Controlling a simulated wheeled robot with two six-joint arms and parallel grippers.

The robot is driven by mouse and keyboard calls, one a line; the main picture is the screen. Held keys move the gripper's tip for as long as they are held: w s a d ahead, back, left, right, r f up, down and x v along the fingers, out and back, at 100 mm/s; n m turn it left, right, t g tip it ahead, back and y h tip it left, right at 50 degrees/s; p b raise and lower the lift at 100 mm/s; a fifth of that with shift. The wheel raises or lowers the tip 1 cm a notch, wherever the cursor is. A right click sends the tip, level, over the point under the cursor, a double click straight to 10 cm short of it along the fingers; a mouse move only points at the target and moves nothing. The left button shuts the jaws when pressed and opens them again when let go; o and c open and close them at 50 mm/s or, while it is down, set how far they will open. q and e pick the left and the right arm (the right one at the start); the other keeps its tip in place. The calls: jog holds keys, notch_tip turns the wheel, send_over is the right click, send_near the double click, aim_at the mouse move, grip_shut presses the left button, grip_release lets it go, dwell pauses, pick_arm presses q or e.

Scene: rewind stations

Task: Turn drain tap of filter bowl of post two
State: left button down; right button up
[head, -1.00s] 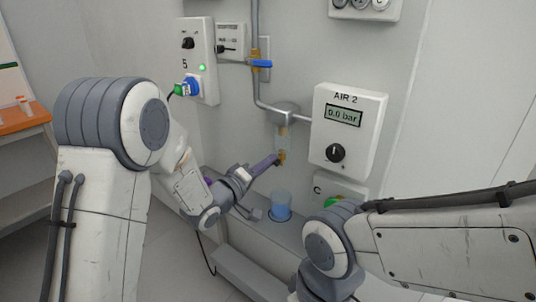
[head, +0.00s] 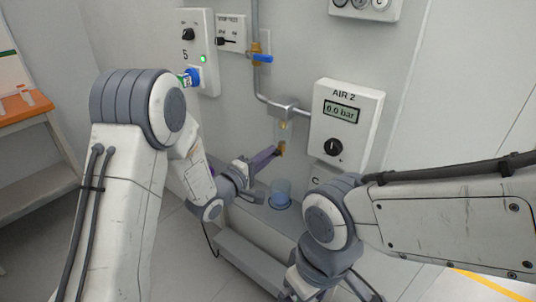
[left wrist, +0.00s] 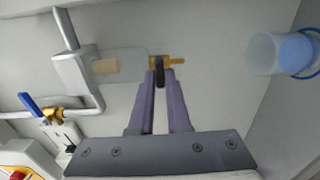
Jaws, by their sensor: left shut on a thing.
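The filter bowl (head: 283,132) hangs clear under a grey head beside the AIR 2 panel (head: 345,115). In the left wrist view the filter bowl (left wrist: 120,64) lies sideways, with a brass drain fitting (left wrist: 176,61) at its end. The drain tap (left wrist: 159,72) has a small dark lever. My left gripper (head: 277,152) reaches the bowl's bottom from the left. In the left wrist view the purple fingers of my left gripper (left wrist: 160,78) are closed on the dark lever from both sides. My right arm is at the lower right; its gripper does not show.
A clear blue cup (head: 281,192) stands on the ledge below the bowl. A blue-handled valve (head: 262,58) is on the pipe above. A switch box (head: 197,50) with a green light is at the upper left. An orange-topped table (head: 22,108) stands far left.

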pick_arm(q)
jog(key=c, duration=0.9)
grip_release()
jog(key=v, duration=1)
jog(key=shift+s+a, duration=0.2)
